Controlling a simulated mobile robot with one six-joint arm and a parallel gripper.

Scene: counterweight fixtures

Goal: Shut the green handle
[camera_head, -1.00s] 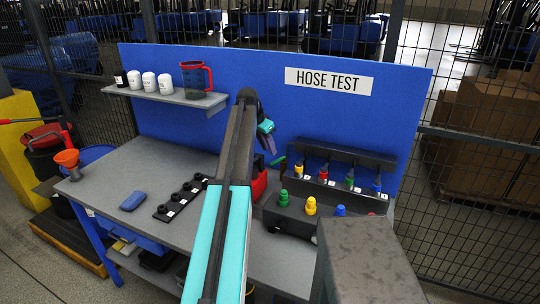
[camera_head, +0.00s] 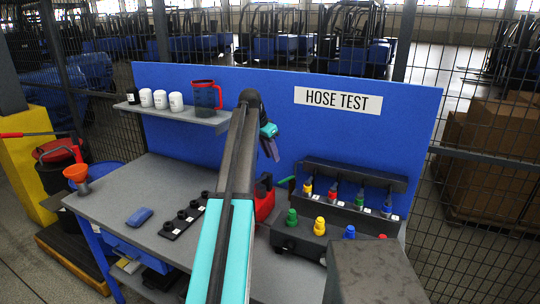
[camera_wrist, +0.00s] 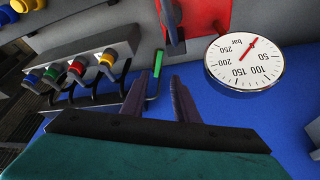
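The green handle (camera_head: 285,180) is a small lever beside the left end of the black hose rack in the head view. In the wrist view the green handle (camera_wrist: 158,62) is a thin bar at the end of a thin grey rod, a little beyond my fingertips. My gripper (camera_wrist: 160,90) is open and empty, with a clear gap between its two dark fingers. In the head view my gripper (camera_head: 270,145) is in front of the blue board, above and left of the handle. The fingers do not appear to touch the handle.
A pressure gauge (camera_wrist: 245,62) and a red part (camera_wrist: 205,18) are close to my fingers. The hose rack (camera_head: 356,175) carries several coloured connectors. A dark block with coloured caps (camera_head: 300,238) stands before it.

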